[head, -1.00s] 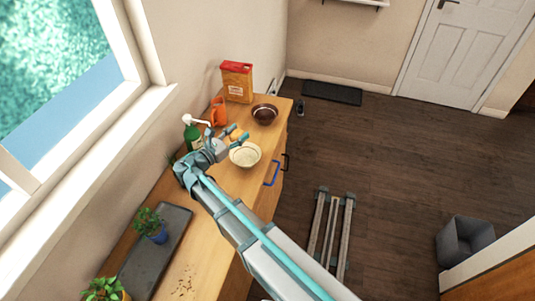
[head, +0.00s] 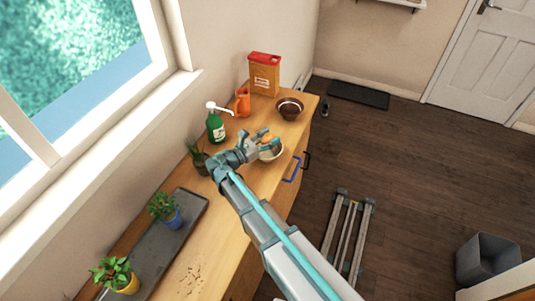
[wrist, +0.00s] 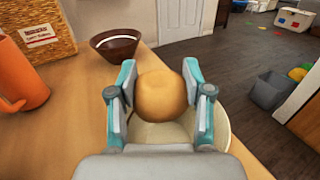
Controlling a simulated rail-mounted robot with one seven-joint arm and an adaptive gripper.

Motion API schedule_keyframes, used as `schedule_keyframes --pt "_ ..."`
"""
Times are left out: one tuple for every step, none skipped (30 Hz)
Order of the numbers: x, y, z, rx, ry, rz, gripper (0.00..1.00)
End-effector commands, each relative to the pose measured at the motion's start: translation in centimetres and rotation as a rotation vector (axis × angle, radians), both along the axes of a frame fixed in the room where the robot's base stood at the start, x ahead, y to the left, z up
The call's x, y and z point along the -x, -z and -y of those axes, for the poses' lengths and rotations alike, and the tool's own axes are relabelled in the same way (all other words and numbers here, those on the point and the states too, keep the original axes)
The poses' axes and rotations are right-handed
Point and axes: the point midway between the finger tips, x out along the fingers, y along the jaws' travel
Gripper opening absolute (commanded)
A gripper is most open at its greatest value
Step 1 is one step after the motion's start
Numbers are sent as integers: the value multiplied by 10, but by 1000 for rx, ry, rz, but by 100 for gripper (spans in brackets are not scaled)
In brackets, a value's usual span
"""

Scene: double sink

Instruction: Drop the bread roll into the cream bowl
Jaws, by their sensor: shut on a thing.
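The round, tan bread roll (wrist: 163,95) sits between the two teal fingers of my gripper (wrist: 162,92) in the wrist view. My gripper is shut on it. The cream bowl (wrist: 222,127) is behind and below the roll, partly hidden by the roll, fingers and palm. In the head view my gripper (head: 270,143) is above the worktop at the bowl, and the bowl (head: 271,154) shows only in part beneath it. The roll (head: 267,139) is small there, between the fingers. The exact height of the roll above the bowl is hard to tell.
A dark brown bowl (head: 290,109) stands beyond the cream bowl. A red-topped box (head: 265,75), an orange jug (head: 243,102) and a green pump bottle (head: 215,127) stand along the wall. Potted plants and a dark tray (head: 187,228) are nearer. The worktop's right edge is close to the bowl.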

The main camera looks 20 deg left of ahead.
Motion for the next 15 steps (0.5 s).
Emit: schedule_keyframes --pt "0 1 0 0 0 0 16" --pt "0 1 0 1 0 1 16" --pt "0 1 0 1 0 1 16" --pt "0 1 0 1 0 1 16" --pt "0 1 0 0 0 0 16" --pt "0 1 0 0 0 0 16" --pt "0 1 0 0 0 0 16" --pt "0 1 0 0 0 0 16" --pt "0 1 0 0 0 0 56" --pt "0 1 0 0 0 0 62" --pt "0 1 0 0 0 0 66" --pt "0 1 0 0 0 0 73" --pt "0 1 0 0 0 0 78" --pt "0 1 0 0 0 0 79" --pt "0 1 0 0 0 0 79"
